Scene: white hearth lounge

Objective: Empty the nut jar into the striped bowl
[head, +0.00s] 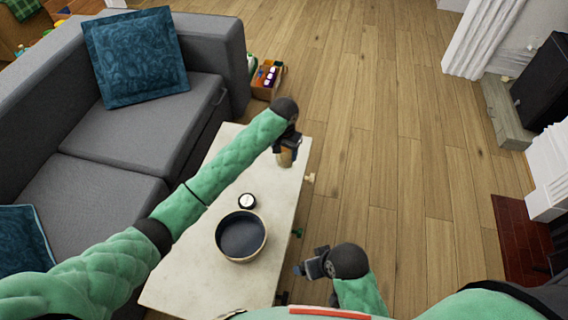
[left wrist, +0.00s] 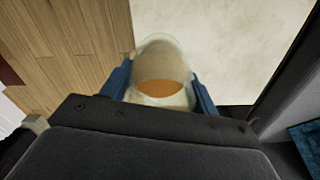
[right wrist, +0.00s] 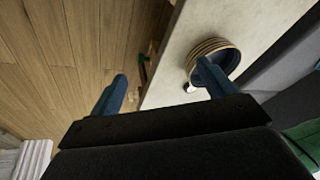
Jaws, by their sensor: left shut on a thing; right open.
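The nut jar (head: 286,158) is a clear jar with orange-brown contents, near the far right end of the table. My left gripper (head: 287,146) is shut on it. In the left wrist view the jar (left wrist: 161,75) sits between both fingers. I cannot tell whether its base touches the table. The striped bowl (head: 241,237), dark inside with a tan rim, stands on the nearer part of the table; its banded side shows in the right wrist view (right wrist: 207,50). My right gripper (head: 306,269) is open and empty, right of the bowl, beyond the table edge.
The pale table (head: 185,273) is mostly clear. A grey sofa (head: 135,135) borders the table on the left. A box of bottles (head: 267,80) stands on the floor; wooden floor is free on the right.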

